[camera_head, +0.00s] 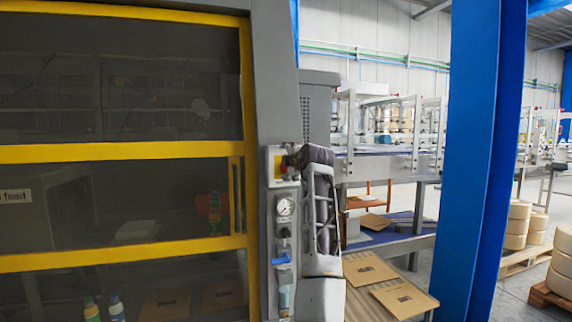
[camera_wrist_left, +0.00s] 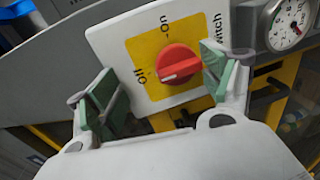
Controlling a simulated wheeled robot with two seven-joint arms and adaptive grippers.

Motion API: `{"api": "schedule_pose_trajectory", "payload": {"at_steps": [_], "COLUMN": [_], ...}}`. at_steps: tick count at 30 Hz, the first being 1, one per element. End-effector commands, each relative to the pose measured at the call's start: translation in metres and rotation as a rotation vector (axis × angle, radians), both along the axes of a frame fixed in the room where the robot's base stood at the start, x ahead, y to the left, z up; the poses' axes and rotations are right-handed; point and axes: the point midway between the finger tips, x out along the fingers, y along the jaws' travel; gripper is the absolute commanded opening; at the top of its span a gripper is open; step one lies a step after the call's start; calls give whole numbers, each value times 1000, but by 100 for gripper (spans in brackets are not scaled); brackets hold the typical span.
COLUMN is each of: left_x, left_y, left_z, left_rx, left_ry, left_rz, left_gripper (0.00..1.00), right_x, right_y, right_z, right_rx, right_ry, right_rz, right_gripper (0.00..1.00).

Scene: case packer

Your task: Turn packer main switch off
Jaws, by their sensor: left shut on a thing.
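The packer main switch is a red rotary knob (camera_wrist_left: 180,62) on a yellow plate (camera_wrist_left: 190,35) marked Off and On. The white mark on the knob points to the side of the Off label. In the head view the switch panel (camera_head: 271,166) is on the grey post, and the knob is mostly hidden by my gripper. My left gripper (camera_head: 291,161) is at the panel, shut on the knob. In the left wrist view its green-padded fingers (camera_wrist_left: 160,85) stand either side of the knob, the right one closer. My right gripper is in neither view.
A pressure gauge (camera_head: 285,206) and a blue-handled valve (camera_head: 281,261) sit just below the switch. Yellow-framed dark doors (camera_head: 120,152) are on the left. A blue column (camera_head: 470,160) and a conveyor with flat cartons (camera_head: 371,269) are on the right.

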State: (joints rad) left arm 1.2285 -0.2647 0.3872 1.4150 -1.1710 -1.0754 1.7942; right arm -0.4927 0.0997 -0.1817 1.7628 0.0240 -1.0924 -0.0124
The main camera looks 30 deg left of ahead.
Motion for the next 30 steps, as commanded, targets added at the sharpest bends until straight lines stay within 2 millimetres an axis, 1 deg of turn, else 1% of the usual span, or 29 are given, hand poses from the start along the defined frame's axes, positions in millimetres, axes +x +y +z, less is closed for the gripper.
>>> {"api": "schedule_pose_trajectory", "payload": {"at_steps": [1, 9, 18, 30], "left_x": [-6, -13, -20, -30], "left_y": [-7, -15, -23, -36], "left_z": [20, 20, 12, 11], "left_rx": [21, 22, 15, 13], "left_ry": [-34, -33, -22, -18], "left_rz": [-5, -4, -3, -4], "left_gripper": [62, 62, 62, 62], "right_x": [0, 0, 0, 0], "right_y": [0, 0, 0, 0], "right_z": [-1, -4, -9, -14], "right_rx": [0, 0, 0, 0], "right_ry": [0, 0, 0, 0], "right_rz": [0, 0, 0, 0], "right_gripper": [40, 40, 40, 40]}}
